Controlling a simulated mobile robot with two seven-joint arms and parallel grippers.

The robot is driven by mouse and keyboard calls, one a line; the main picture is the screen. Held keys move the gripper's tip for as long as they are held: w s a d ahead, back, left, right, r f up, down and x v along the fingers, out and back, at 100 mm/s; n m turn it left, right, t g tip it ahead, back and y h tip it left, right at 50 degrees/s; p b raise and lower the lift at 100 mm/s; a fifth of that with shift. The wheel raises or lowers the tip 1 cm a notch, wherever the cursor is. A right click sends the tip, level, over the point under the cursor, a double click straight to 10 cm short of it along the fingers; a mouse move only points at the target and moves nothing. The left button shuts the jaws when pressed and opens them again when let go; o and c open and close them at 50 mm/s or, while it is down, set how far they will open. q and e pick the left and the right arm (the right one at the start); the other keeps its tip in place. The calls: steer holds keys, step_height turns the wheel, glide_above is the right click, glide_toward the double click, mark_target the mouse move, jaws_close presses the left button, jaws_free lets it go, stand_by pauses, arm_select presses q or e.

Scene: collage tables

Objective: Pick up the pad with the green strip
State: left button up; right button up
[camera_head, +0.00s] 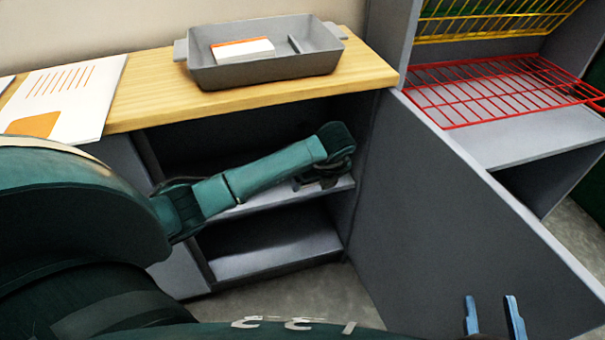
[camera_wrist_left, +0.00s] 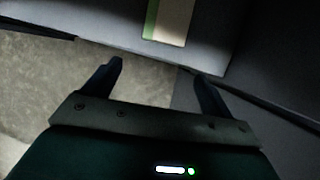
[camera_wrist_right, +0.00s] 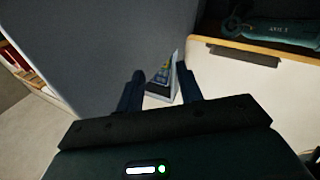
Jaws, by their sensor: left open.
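A pale pad with a green strip (camera_wrist_left: 171,22) along its left edge lies on a grey shelf at the top of the left wrist view. It cannot be made out in the head view. My left gripper (camera_wrist_left: 157,70) is open and empty, with its fingers short of the pad and apart from it. In the head view the left gripper (camera_head: 325,178) is inside the open cabinet, near the middle shelf and partly hidden by its own wrist. My right gripper (camera_head: 492,305) is open and empty at the lower right, in front of the grey door.
A grey tray (camera_head: 265,72) holding a white pad with an orange strip (camera_head: 243,50) stands on the wooden top (camera_head: 140,98). Printed sheets (camera_head: 75,95) lie at left. The grey door (camera_head: 440,220) stands open beside the cabinet. A red wire rack (camera_head: 500,88) is at right.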

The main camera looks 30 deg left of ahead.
arm_select(q)
steer(key=w+a, duration=0.1)
steer(key=w+a+b, duration=0.1)
steer(key=a, duration=0.1)
steer(key=w+a, duration=0.1)
steer(key=shift+w+a+f, duration=0.1)
steer(key=shift+w+a, duration=0.2)
steer(key=shift+a, duration=0.1)
steer(key=b+x, duration=0.2)
steer(key=x, duration=0.2)
steer(key=shift+f, duration=0.25)
steer(key=shift+w+f, duration=0.1)
steer(key=shift+f, duration=0.05)
steer(key=shift+a, duration=0.1)
steer(key=c, duration=1.1)
arm_select(e)
steer(key=shift+w+a+f+m, duration=0.2)
steer(key=shift+a+m, duration=0.05)
steer(key=shift+m, duration=0.15)
